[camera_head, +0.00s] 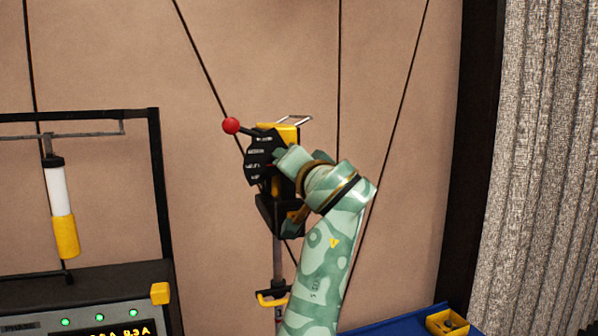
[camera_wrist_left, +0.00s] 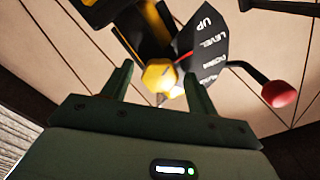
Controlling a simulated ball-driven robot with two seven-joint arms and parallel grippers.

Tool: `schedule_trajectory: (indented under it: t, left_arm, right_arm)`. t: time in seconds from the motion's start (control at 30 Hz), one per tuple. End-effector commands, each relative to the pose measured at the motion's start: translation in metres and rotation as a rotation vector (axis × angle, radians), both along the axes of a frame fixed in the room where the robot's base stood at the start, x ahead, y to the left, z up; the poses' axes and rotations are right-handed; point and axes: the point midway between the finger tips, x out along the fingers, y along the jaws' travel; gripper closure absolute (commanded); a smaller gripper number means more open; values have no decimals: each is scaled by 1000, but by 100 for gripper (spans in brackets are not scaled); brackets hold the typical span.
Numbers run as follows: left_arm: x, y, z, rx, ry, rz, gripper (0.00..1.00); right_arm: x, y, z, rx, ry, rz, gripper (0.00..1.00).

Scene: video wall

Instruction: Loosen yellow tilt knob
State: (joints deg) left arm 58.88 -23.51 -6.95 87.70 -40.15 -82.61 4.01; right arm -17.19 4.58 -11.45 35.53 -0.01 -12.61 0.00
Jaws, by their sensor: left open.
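In the head view the dial plate (camera_head: 262,157) is on the black and yellow head of a stand, and I cannot make out the knob there. My left gripper (camera_wrist_left: 157,73) is open, with one finger on each side of the knob in the picture. I cannot tell whether the fingers touch it. In the head view my left arm (camera_head: 325,250) rises to the stand head and hides part of it. My right gripper is not in view.
A lever with a red ball (camera_head: 231,125) sticks out from the stand head; the ball (camera_wrist_left: 279,93) is right of my fingers. A black frame (camera_head: 158,170) with a white and yellow cylinder (camera_head: 60,205) stands at left. A blue surface (camera_head: 400,322) holds a yellow tray (camera_head: 447,323).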

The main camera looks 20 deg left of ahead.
Motion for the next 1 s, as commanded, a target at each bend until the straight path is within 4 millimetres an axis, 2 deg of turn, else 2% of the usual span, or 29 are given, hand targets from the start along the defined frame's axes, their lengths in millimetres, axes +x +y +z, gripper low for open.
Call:
schedule_trajectory:
  t: [0.17,0.4,0.63,0.8,1.0]
  left_arm:
    - [-17,-12,-1,2,-2,-1,41]
    - [-70,-48,-2,2,-4,-3,41]
    - [-115,-78,0,2,-2,-3,41]
    - [-131,-89,0,0,0,-1,41]
    - [-135,-92,0,0,0,-1,41]
  right_arm:
    - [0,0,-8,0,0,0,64]
    - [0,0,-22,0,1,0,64]
    - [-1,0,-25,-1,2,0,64]
    - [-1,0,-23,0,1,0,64]
    - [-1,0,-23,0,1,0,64]
